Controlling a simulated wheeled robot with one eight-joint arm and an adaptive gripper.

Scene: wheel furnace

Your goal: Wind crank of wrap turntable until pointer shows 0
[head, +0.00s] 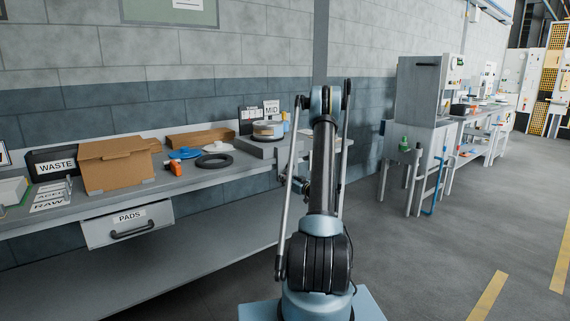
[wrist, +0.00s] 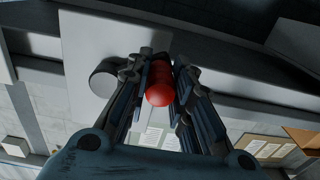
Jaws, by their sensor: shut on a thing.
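A red rounded crank knob (wrist: 160,92) sits between the fingers of my gripper (wrist: 160,68) in the wrist view. My gripper is shut on this knob. A pale flat panel (wrist: 84,38) lies behind it, with a grey round disc (wrist: 104,77) left of the fingers. In the head view, a grey box with a round drum-like item (head: 267,130) on top stands at the right end of the bench, partly behind my arm; I take it to be the turntable. I cannot make out the pointer or its scale. The crank and my fingertips are hidden in the head view.
The bench (head: 215,181) holds a cardboard box (head: 116,166), a black WASTE bin (head: 52,166), a black ring (head: 214,161), a blue cloth (head: 184,153) and an orange bottle (head: 176,168). A PADS drawer (head: 127,222) hangs below. The floor at right is clear.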

